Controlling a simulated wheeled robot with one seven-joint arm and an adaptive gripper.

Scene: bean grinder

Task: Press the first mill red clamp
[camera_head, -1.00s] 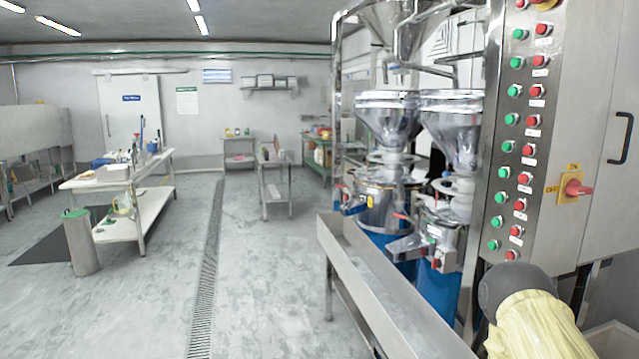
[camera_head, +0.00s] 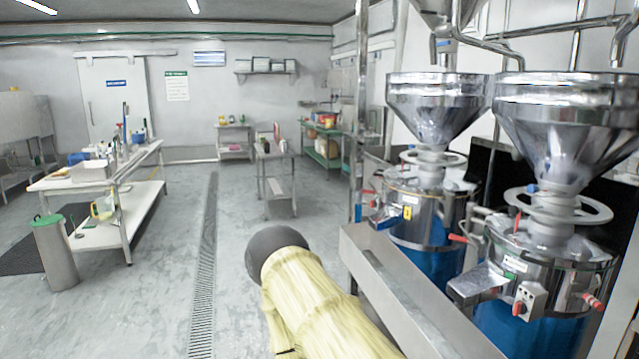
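Two steel mills with funnel hoppers stand at the right, the nearer mill (camera_head: 545,262) and the farther mill (camera_head: 425,205), both on blue lower bodies. A small red part (camera_head: 368,191) shows at the farther mill's left. I cannot tell which mill is the first. My yellow-covered arm with a dark grey rounded end reaches up from the bottom middle, apart from the mills and left of them. My gripper's fingers do not show.
A steel trough (camera_head: 405,290) runs in front of the mills, close to the right of my arm. A white table (camera_head: 95,185) and a bin with a green lid (camera_head: 55,250) stand at the left. The floor between, along a drain grate (camera_head: 205,265), is clear.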

